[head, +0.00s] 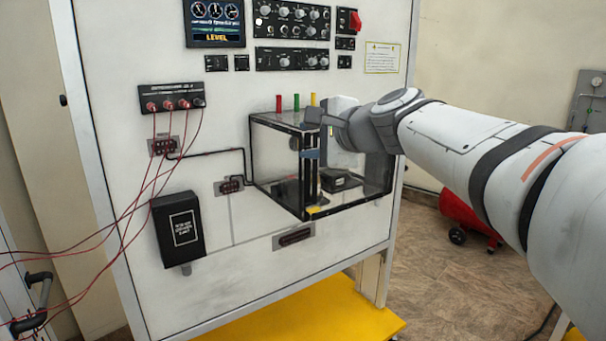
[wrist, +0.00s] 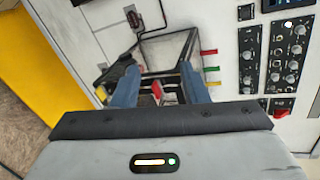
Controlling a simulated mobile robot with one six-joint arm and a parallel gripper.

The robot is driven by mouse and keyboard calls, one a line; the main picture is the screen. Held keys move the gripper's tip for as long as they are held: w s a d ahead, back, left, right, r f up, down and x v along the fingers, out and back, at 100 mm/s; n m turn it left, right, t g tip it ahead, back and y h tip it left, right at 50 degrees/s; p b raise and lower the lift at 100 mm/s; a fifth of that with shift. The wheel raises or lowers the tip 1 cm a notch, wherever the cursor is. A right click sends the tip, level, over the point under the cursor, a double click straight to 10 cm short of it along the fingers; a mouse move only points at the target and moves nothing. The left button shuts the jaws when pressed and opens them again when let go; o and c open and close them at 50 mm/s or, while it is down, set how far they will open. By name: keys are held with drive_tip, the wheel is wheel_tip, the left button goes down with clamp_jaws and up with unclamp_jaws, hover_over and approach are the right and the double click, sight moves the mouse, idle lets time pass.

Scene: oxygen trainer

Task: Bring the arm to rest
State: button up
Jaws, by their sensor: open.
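My gripper (wrist: 158,82) is open, with its two blue fingers apart in the wrist view and nothing clearly held between them. In the head view my arm reaches in from the right, and its wrist end is at the upper front of a clear, dark-edged box (head: 268,165) on the white panel. The fingers are hard to make out there, and I cannot tell whether they touch the box. Dark parts show inside the box. Red, green and yellow pegs (head: 296,102) stand at its top.
The white trainer panel (head: 120,100) carries a screen (head: 214,22), knob modules (head: 292,20) and a red switch (head: 355,20). Red cables (head: 135,200) hang at the left, near a black box (head: 178,228). A yellow base (head: 330,310) lies below. A red tank (head: 465,215) stands behind my arm.

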drive_tip(key=s+d+f+n+g+h, duration=0.2)
drive_tip(key=s+d+f+n+g, duration=0.1)
drive_tip(key=s+f, duration=0.5)
drive_tip(key=s+d+f+n+g+h, duration=0.3)
drive_tip(key=s+d+f+n, duration=0.3)
drive_tip(key=f, duration=0.7)
drive_tip(key=s+d+f+n+g+h, duration=0.3)
drive_tip(key=s+d+f+n, duration=0.1)
drive_tip(key=s+f, duration=0.6)
drive_tip(key=shift+s+d+f, duration=0.25)
drive_tip(key=shift+d+f, duration=0.1)
drive_tip(key=shift+f, duration=0.35)
